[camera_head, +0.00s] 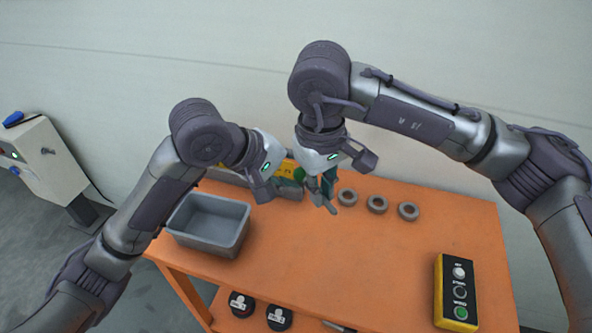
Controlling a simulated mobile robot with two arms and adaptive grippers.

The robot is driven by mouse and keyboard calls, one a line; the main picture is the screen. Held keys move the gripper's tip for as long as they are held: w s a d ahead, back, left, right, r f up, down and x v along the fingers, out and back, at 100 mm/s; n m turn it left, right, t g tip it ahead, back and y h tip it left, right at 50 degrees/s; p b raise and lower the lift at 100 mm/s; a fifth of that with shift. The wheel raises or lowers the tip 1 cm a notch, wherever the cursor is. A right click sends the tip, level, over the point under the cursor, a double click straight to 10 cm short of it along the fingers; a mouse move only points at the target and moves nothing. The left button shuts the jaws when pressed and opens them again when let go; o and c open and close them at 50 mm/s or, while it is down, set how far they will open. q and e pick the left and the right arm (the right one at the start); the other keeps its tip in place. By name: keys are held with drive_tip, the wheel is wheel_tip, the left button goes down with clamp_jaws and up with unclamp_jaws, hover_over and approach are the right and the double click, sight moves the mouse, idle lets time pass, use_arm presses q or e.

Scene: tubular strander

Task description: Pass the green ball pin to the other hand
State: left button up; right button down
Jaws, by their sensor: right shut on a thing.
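The green ball pin (299,173) shows as a small green round patch between my two grippers, above the back of the orange table. Most of it is hidden by the grippers. My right gripper (325,197) points down over the table and is shut on the pin. My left gripper (289,184) comes in from the left, close beside the right one. Its fingers are small and partly hidden, so I cannot tell whether they are open or touching the pin.
A grey bin (208,224) stands at the table's left. Three grey rings (377,204) lie in a row right of the grippers. A yellow-black button box (457,291) is at the front right. The orange table (360,265) is clear in the middle. Black spools (279,317) sit below.

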use_arm(q)
clamp_jaws()
use_arm(e)
drive_tip(key=c, duration=1.2)
unclamp_jaws()
drive_tip(key=shift+o, duration=0.2)
